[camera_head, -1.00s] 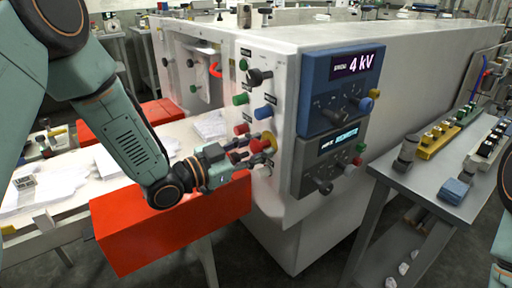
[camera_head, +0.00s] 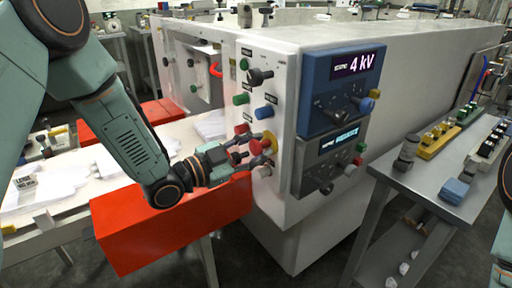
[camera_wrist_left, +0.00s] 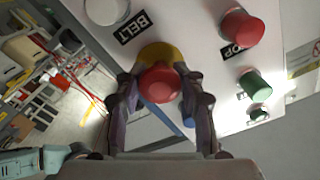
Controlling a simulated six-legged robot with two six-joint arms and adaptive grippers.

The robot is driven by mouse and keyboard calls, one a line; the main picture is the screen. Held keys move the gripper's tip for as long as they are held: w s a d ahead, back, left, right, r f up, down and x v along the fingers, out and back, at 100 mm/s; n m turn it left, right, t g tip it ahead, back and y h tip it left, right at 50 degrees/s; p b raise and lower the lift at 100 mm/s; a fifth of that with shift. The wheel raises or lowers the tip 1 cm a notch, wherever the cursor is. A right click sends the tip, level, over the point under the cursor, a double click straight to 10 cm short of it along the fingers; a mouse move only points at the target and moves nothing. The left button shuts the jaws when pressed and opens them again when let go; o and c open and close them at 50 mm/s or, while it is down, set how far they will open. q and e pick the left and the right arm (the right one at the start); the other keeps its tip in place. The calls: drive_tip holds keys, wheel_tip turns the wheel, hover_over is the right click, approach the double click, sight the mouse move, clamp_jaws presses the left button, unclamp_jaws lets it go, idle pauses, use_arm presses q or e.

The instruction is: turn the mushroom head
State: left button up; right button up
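The mushroom head (camera_head: 265,143) is a red button on a yellow base, on the white front panel of the machine. In the left wrist view the red head (camera_wrist_left: 160,82) sits between the fingers, with the yellow base (camera_wrist_left: 160,53) behind it. My left gripper (camera_head: 245,156) reaches it from the left. Its two fingers (camera_wrist_left: 158,88) lie close along both sides of the red head and look shut on it; the exact contact is hard to see. My right gripper is out of view; only a piece of my right arm shows at the right edge.
Green (camera_head: 241,99), blue (camera_head: 265,113) and red (camera_head: 242,129) knobs sit close by on the panel. A BELT label (camera_wrist_left: 134,27) is beside the head. A blue 4 kV display unit (camera_head: 330,95) is to the right. A red box (camera_head: 150,225) lies below my left forearm.

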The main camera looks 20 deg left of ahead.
use_arm(q)
drive_tip(key=o, duration=0.5)
drive_tip(key=shift+r, duration=0.1)
drive_tip(key=shift+o, duration=0.2)
drive_tip(key=shift+a, duration=0.1)
drive_tip(key=v, duration=0.4)
drive_tip(key=shift+s+a, duration=0.15)
drive_tip(key=shift+a, duration=0.1)
drive_tip(key=v, duration=0.7)
drive_tip(key=shift+s, duration=0.15)
idle(0.4)
